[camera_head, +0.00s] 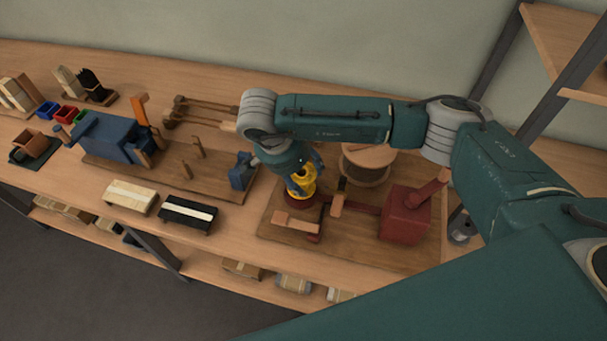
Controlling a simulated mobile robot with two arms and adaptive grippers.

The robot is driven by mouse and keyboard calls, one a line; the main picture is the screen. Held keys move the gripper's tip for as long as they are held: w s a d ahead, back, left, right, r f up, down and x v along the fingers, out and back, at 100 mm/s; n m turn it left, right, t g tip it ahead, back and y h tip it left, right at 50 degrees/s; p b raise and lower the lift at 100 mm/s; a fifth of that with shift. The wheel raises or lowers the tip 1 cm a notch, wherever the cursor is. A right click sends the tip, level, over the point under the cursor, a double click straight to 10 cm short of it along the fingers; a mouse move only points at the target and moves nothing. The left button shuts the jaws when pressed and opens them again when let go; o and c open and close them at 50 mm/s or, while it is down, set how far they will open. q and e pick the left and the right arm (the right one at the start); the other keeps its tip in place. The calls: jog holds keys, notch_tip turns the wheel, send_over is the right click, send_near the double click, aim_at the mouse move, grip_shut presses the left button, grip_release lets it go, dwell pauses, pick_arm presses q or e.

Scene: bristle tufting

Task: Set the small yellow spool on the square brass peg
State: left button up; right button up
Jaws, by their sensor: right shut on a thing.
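The small yellow spool (304,184) is at my right gripper (300,187), which points down and is shut on it. The spool is just above or on a dark red round part (303,201) on the right-hand wooden board; I cannot tell whether they touch. The gripper and wrist cover part of the spool. I cannot make out the square brass peg; it may be hidden by the spool or the gripper. My left gripper is not in view.
A large wooden reel (366,165) stands behind the gripper, and a red block machine (404,214) stands to its right. A blue machine (108,138) is on the left-hand board. Two brushes, one cream (131,196) and one black (188,213), lie near the front edge.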

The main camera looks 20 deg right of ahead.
jog(key=shift+b, duration=0.35)
dwell(0.4)
jog(key=shift+f, duration=0.2)
jog(key=shift+f+b, duration=0.55)
jog(key=shift+b, duration=0.3)
jog(key=shift+f+b, duration=0.2)
jog(key=shift+b, duration=0.1)
dwell(0.5)
jog(key=o, duration=1.4)
jog(key=v, duration=1.2)
